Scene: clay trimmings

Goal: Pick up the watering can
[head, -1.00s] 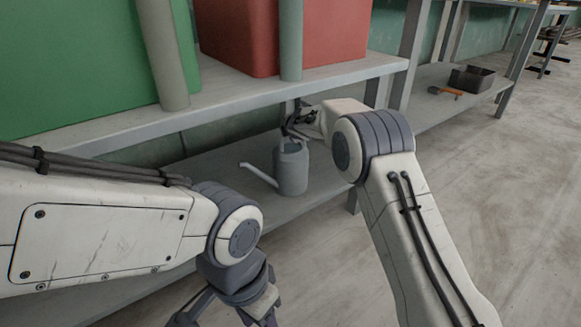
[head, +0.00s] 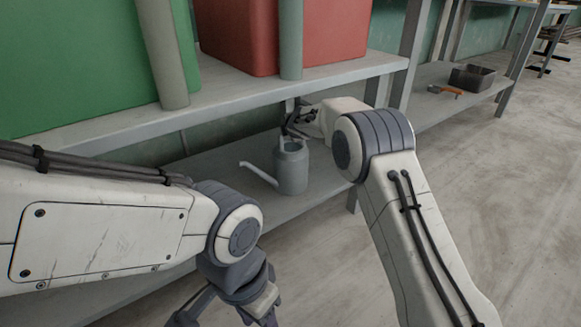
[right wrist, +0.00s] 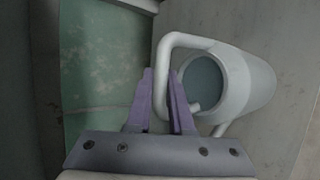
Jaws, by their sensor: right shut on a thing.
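The grey watering can (head: 291,170) stands upright on the lower shelf, with its spout to the left. Its open top and looped handle also show in the right wrist view (right wrist: 262,85). My right gripper (head: 290,132) is at the top of the can, under the upper shelf. In the right wrist view its purple fingers (right wrist: 164,100) are shut on the can's handle. The fingertips are small and partly hidden in the head view. My left gripper (head: 228,308) hangs at the bottom edge of the head view, away from the can and partly cut off.
The upper shelf (head: 220,103) runs above the can and carries a green bin (head: 70,60) and a red bin (head: 285,35). A shelf leg (head: 352,200) stands right of the can. A dark tray (head: 472,77) and an orange-handled tool (head: 446,91) lie farther right. Open floor lies at right.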

